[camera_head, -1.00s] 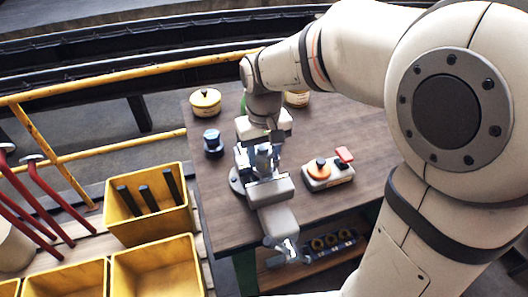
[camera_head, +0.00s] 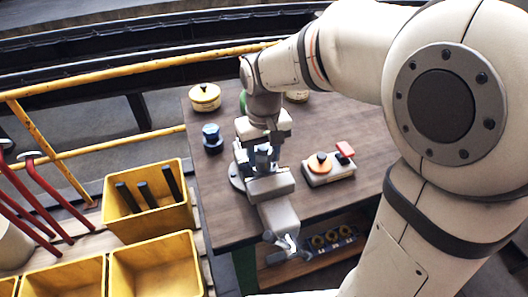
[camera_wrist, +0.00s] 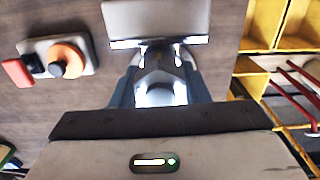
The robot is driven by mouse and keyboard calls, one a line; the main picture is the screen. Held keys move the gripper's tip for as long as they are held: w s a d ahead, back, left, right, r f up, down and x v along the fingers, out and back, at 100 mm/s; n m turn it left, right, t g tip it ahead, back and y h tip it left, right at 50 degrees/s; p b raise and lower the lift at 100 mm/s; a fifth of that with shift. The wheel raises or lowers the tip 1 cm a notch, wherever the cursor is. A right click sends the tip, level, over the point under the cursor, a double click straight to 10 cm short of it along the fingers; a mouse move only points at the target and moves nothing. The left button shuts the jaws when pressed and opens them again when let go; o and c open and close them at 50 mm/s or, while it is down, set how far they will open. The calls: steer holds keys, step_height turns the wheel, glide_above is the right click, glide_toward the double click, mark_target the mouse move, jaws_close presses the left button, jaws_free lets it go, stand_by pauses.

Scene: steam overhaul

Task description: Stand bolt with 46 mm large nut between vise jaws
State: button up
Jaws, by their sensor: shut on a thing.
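The grey vise (camera_head: 278,212) stands at the near edge of the workbench, its jaws under my gripper. My gripper (camera_head: 262,158) points down over the vise and is shut on a shiny metal piece, which shows between the fingers in the wrist view as the bolt with nut (camera_wrist: 160,90). The fingers hide much of the bolt, and its lower end is out of sight. One pale vise jaw block (camera_wrist: 155,18) lies just beyond the fingers in the wrist view. I cannot tell whether the bolt touches the jaws.
A dark blue hex-topped piece (camera_head: 212,138) stands left of the vise. A control box (camera_head: 328,170) with an orange knob and red button is to the right. A yellow pot (camera_head: 205,97) is at the back left. Yellow bins (camera_head: 150,225) and a yellow rail (camera_head: 50,87) lie left.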

steer(key=shift+f+b, duration=0.45)
steer(key=shift+f, duration=0.2)
steer(key=o, duration=1.4)
steer(key=shift+c, duration=0.2)
steer(key=shift+r+p, duration=3.15)
steer(key=shift+r, duration=0.9)
steer(key=s+d+r+m+t, duration=0.2)
steer(key=s+d+m+t, duration=0.1)
steer(key=s+d, duration=0.9)
steer(key=shift+s+d, duration=0.15)
steer(key=shift+s, duration=0.05)
